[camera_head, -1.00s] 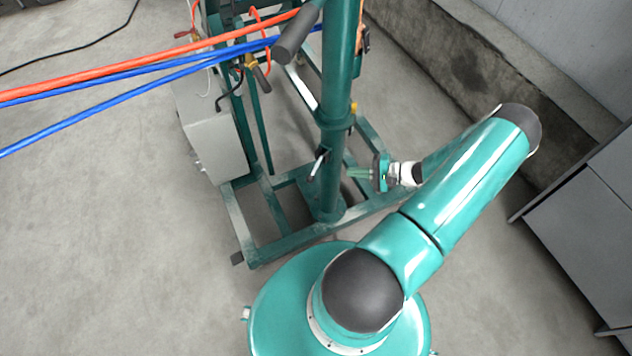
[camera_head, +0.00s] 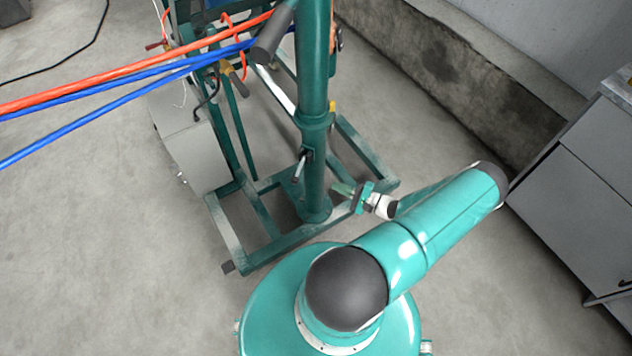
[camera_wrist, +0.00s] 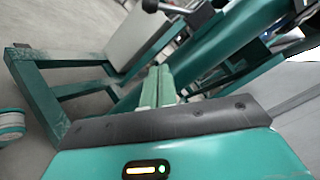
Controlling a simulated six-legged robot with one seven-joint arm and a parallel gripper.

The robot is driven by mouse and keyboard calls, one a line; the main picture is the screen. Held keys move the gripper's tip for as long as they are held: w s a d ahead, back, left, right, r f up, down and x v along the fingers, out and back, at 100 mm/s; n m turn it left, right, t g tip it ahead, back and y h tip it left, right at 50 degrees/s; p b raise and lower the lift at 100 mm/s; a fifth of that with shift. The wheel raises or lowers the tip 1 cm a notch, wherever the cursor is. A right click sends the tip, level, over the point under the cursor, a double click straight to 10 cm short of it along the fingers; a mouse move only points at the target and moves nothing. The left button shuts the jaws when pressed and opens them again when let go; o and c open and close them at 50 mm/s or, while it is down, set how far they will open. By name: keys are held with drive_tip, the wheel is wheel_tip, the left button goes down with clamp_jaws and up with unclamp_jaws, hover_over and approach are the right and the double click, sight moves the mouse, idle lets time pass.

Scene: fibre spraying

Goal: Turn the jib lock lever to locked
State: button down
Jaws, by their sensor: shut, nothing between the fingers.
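The jib lock lever (camera_head: 299,167) is a small dark pivot with a pale rod, low on the green column (camera_head: 313,90). Its rod slants down and to the left in the head view. In the wrist view, a black-knobbed lever (camera_wrist: 172,10) with a metal rod shows at the top edge, beside the column. My gripper (camera_head: 337,188) is to the right of the column's foot and slightly below the lever, apart from it. In the wrist view the gripper's pale green fingers (camera_wrist: 158,76) are together, with nothing between them.
The column stands on a green frame base (camera_head: 275,243). A grey box (camera_head: 198,157) stands to its left. Orange (camera_head: 130,73) and blue hoses (camera_head: 120,105) cross at upper left. A grey cabinet (camera_head: 575,205) is at right, with a concrete ledge (camera_head: 470,75) behind. Floor at left is mostly clear.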

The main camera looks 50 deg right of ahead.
drive_tip(key=w+a+r, duration=0.2)
drive_tip(key=w+a, duration=0.4)
drive_tip(key=w, duration=0.3)
drive_tip(key=shift+w+r, duration=0.15)
drive_tip(key=shift+a, duration=0.15)
drive_tip(key=shift+a+r+m, duration=0.25)
drive_tip(key=shift+a+m, duration=0.05)
drive_tip(key=shift+m, duration=0.3)
wheel_tip(320, 180, up, 8)
drive_tip(key=a+m, duration=0.2)
drive_tip(key=m, duration=1)
drive_tip(key=shift+s+a+m+t+h, duration=0.25)
drive_tip(key=shift+s+m+t+h, duration=0.05)
drive_tip(key=shift+s+h, duration=0.1)
drive_tip(key=shift+r, duration=0.1)
